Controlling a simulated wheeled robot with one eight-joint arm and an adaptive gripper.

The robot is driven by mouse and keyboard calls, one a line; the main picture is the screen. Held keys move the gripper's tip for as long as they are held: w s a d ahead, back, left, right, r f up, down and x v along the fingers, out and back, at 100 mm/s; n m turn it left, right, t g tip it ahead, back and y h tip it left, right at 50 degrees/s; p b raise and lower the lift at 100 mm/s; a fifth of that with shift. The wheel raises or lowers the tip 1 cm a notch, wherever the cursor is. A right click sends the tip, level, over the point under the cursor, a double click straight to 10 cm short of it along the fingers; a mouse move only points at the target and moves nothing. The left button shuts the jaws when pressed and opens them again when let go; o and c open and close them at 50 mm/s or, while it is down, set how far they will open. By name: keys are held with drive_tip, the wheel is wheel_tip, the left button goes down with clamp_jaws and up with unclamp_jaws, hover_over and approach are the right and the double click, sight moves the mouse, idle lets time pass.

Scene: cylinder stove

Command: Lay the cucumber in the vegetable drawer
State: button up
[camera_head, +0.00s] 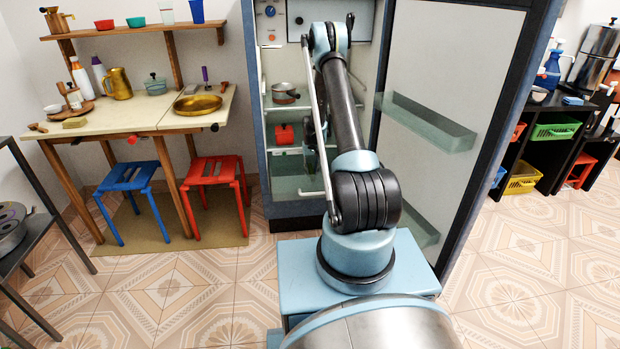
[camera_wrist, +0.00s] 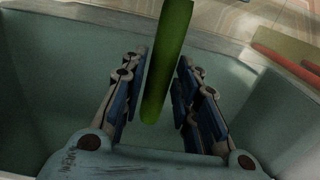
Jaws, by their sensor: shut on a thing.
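The green cucumber (camera_wrist: 166,75) lies lengthwise between the two fingers of my gripper (camera_wrist: 162,60) in the wrist view. My gripper is shut on it. The cucumber's far end runs out of the top of the picture. The pale green walls of the vegetable drawer (camera_wrist: 36,75) surround the gripper and cucumber in that view. Whether the cucumber touches the drawer floor I cannot tell. In the head view the drawer (camera_head: 290,187) shows low in the open fridge (camera_head: 256,120). My arm reaches into the fridge there and hides the cucumber.
The fridge door (camera_head: 450,60) stands open to the right, with a clear door shelf (camera_head: 425,122). A pot (camera_head: 284,92) and a red thing (camera_head: 284,134) sit on shelves above the drawer. A red stool (camera_head: 210,172) and a table (camera_head: 120,112) stand at the left.

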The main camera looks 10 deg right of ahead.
wheel_tip(320, 180, down, 5)
drive_tip(key=shift+r, duration=0.1)
drive_tip(key=w, duration=0.2)
drive_tip(key=w+f, duration=0.1)
drive_tip(key=w, duration=0.1)
drive_tip(key=shift+f, duration=0.15)
drive_tip(key=shift+f, duration=0.6)
drive_tip(key=o, duration=1.1)
drive_tip(key=shift+o, duration=0.2)
